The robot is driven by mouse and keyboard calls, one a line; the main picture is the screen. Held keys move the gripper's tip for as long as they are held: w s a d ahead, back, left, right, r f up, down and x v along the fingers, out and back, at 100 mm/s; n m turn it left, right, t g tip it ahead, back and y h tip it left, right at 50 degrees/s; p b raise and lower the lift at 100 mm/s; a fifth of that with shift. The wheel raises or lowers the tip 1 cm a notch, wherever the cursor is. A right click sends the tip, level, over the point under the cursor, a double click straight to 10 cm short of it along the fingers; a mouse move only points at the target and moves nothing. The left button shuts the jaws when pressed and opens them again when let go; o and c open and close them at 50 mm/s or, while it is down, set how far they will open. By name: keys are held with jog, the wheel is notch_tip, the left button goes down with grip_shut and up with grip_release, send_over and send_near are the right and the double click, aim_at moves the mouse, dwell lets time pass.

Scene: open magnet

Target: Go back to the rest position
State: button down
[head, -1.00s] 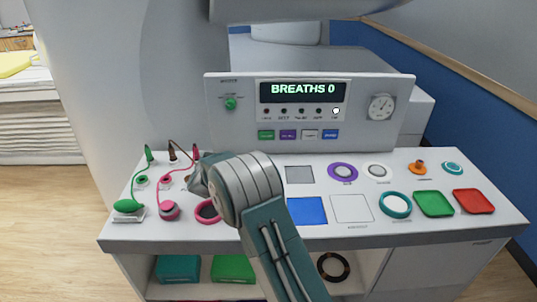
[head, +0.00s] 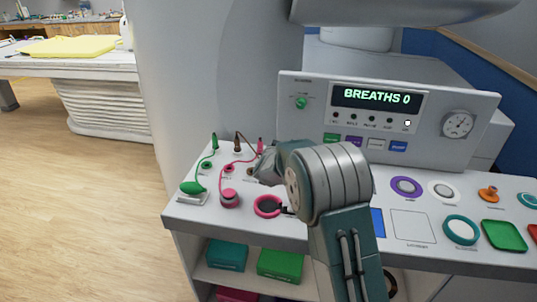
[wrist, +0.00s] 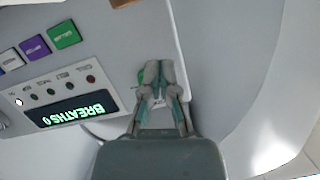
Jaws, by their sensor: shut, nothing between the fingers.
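My gripper (wrist: 157,72) is shut and empty in the wrist view, in front of the pale control panel (wrist: 70,70) and its green knob. In the head view my arm is bent over the counter (head: 320,235). The gripper end (head: 262,168) shows only partly beside the pink plug, and the wrist hides much of it. I cannot tell whether it touches anything there.
The console display (head: 376,97) reads BREATHS 0. Green and pink corded pieces (head: 192,187) (head: 229,198) lie at the counter's left. Rings and trays, such as the green tray (head: 504,236), sit at the right. Open floor (head: 90,210) lies left.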

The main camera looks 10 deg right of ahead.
jog(key=s+a+r+n+g+y, duration=0.15)
jog(key=s+r, duration=0.25)
jog(key=s, duration=0.4)
jog(key=s+r+n+g+y, duration=0.1)
jog(key=s+r+y, duration=0.1)
jog(key=s+r, duration=0.35)
jog(key=s+a+r+n+g+y, duration=0.1)
jog(key=s+r+n+y, duration=0.15)
jog(key=s, duration=0.65)
jog(key=s+d+f+g+h, duration=0.1)
jog(key=s+d+g, duration=0.1)
jog(key=s, duration=1.1)
jog(key=s+d+f+g+h, duration=0.1)
jog(key=s+d+g, duration=0.2)
jog(key=s, duration=1.1)
jog(key=shift+d+n+g, duration=0.35)
jog(key=shift+d+n, duration=0.05)
jog(key=shift+d, duration=0.35)
jog(key=shift+d, duration=0.2)
